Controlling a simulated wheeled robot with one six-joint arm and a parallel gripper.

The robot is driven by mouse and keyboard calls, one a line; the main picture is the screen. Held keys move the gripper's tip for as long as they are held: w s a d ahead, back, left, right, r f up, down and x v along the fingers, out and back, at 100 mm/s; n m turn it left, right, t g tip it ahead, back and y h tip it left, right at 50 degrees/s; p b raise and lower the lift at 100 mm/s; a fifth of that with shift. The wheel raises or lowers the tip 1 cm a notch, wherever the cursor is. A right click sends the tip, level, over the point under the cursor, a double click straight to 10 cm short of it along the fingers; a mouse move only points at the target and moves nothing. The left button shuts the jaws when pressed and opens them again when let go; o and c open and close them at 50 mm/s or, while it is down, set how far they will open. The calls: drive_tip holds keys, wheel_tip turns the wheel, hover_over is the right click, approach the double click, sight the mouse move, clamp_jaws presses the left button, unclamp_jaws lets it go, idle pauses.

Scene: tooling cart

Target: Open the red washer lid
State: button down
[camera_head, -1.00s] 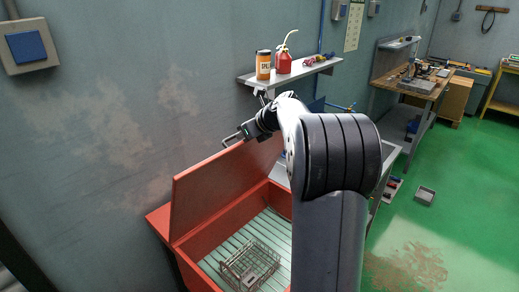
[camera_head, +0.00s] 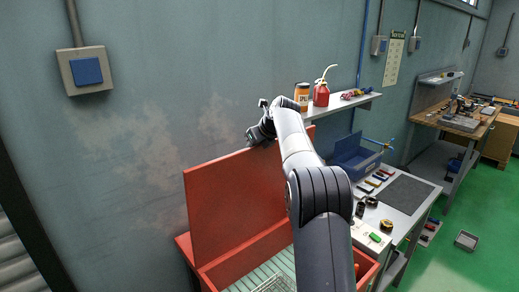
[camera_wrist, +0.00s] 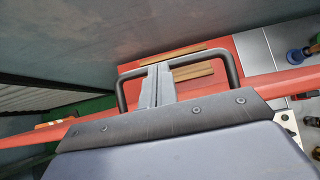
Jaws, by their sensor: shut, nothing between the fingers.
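The red washer's lid (camera_head: 235,200) stands raised, close to upright, along the wall side of the red washer body (camera_head: 245,262). The tub is uncovered, with a slatted floor and part of a wire basket (camera_head: 275,284) showing. My gripper (camera_head: 262,133) is at the lid's top edge in the head view; its fingertips are hard to make out there. In the wrist view my fingers (camera_wrist: 157,84) are shut with nothing between them. A dark U-shaped bar (camera_wrist: 195,58), seemingly the lid's handle, shows around the fingers; I cannot tell whether they touch it. The red lid edge (camera_wrist: 30,140) crosses below.
The wall is close behind the lid. A shelf (camera_head: 345,103) on it holds an orange can (camera_head: 302,96) and a red oil can (camera_head: 321,94). A bench (camera_head: 405,190) with a blue toolbox (camera_head: 352,155) and small tools stands right of the washer.

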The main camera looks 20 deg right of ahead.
drive_tip(key=shift+w+a+f, duration=0.1)
drive_tip(key=shift+w+a, duration=0.2)
drive_tip(key=shift+w, duration=0.4)
drive_tip(key=shift+w+a+f, duration=0.1)
drive_tip(key=shift+w+a, duration=0.2)
drive_tip(key=shift+w, duration=0.35)
drive_tip(key=b+v, duration=0.1)
drive_tip(key=v, duration=1)
drive_tip(key=shift+r, duration=0.2)
drive_tip(key=shift+w, duration=0.1)
drive_tip(key=x, duration=1)
drive_tip(key=shift+f+p, duration=0.1)
drive_tip(key=shift+p, duration=0.3)
